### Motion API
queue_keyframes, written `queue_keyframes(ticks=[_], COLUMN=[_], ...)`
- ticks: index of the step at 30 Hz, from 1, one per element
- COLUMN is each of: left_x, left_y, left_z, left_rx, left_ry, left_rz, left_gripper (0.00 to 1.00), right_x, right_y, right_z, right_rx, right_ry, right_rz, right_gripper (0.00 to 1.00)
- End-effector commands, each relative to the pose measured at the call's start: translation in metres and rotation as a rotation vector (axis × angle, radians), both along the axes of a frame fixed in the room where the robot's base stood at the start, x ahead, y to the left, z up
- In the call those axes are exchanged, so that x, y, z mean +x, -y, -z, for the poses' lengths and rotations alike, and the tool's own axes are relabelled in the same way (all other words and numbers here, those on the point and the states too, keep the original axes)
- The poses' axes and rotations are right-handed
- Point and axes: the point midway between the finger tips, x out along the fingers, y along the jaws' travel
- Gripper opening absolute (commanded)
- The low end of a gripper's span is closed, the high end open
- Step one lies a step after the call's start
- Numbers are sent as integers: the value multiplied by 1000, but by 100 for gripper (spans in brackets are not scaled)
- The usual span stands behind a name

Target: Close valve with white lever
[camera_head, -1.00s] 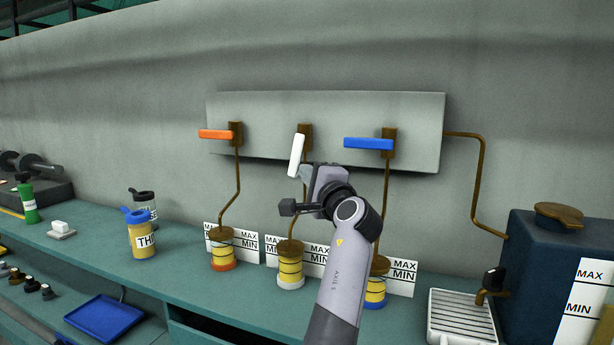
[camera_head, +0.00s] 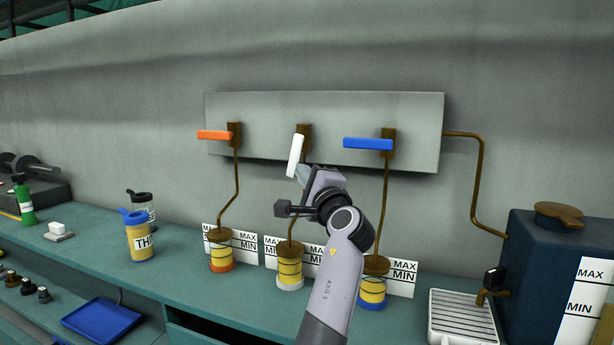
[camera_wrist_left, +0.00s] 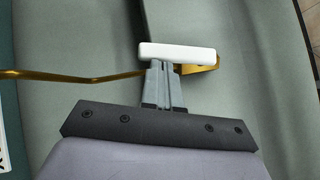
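The white lever (camera_head: 295,155) sits on the middle valve (camera_head: 305,138) of the wall panel. It hangs steeply down, slightly tilted, with its lower end toward the left. My left gripper (camera_head: 303,175) is at the lever's lower end in the head view. In the left wrist view, the two fingers (camera_wrist_left: 163,75) are together and shut, with their tips right at the white lever (camera_wrist_left: 178,53), which lies across them. The lever does not appear to be between the fingers; whether the tips touch it is unclear. My right gripper is not in view.
An orange lever (camera_head: 214,135) at left and a blue lever (camera_head: 368,144) at right both lie horizontal on the panel (camera_head: 270,110). Brown pipes run down to several banded containers (camera_head: 290,268) on the green bench (camera_head: 185,275). A dark blue tank (camera_head: 545,265) stands at right.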

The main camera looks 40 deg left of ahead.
Motion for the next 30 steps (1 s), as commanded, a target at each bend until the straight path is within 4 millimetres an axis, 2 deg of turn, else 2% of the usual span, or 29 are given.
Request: queue_keyframes(ticks=[10, 17, 30], left_x=[-2, -5, -12], left_y=[-7, -19, -48], left_z=[2, 5, 3], left_rx=[170, 176, 592], left_ry=[-40, -41, -141], left_rz=[-5, -6, -6], left_gripper=[0, 0, 0], right_x=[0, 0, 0], right_y=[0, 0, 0], right_z=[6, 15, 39], right_rx=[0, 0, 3], right_ry=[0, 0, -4], right_rz=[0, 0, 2], right_gripper=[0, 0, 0])
